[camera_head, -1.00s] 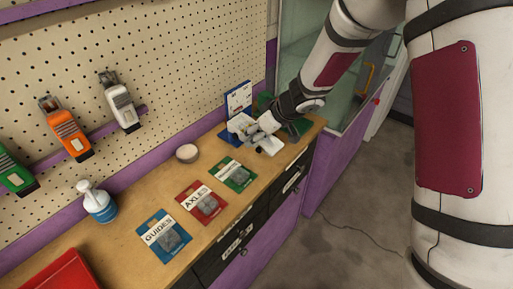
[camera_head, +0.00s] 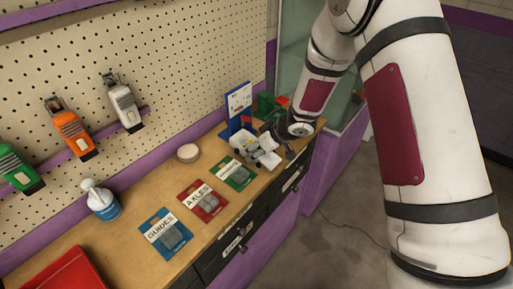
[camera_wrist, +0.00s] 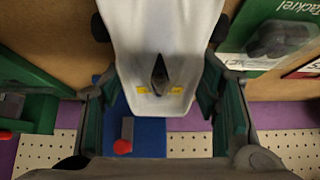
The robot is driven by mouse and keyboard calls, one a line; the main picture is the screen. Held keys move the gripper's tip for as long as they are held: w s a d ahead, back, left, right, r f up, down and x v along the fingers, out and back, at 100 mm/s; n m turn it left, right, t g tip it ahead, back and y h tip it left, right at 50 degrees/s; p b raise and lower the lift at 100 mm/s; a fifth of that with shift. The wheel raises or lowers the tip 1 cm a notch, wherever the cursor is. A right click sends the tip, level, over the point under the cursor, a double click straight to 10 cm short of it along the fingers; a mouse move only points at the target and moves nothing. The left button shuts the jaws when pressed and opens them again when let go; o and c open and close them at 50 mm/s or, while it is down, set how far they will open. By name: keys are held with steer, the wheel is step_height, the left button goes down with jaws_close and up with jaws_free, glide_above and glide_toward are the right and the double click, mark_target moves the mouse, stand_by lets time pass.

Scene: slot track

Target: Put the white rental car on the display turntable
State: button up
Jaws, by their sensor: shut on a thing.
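The white car (camera_wrist: 155,45), with two small yellow marks, sits between the fingers of my gripper (camera_wrist: 160,95) in the wrist view. The fingers are shut on its sides. In the head view my gripper (camera_head: 258,154) is low over the far end of the bench, with part of the white car (camera_head: 269,160) showing by it. Whether the car touches the bench is unclear. A low round pale disc (camera_head: 188,152), which looks like the display turntable, lies on the bench to the left, apart from the gripper and with nothing on it.
A blue stand with a sign (camera_head: 238,100) and a green block (camera_head: 265,103) are behind the gripper. Green (camera_head: 238,173), red (camera_head: 203,201) and blue (camera_head: 166,234) packets line the front edge.

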steer(key=shift+f, duration=0.15)
steer(key=o, duration=1.3)
steer(key=shift+c, duration=0.2)
steer(key=shift+s+d+r, duration=0.1)
steer(key=shift+d+r, duration=0.05)
steer(key=shift+r, duration=0.25)
steer(key=v, duration=1.1)
steer(key=shift+r, duration=0.2)
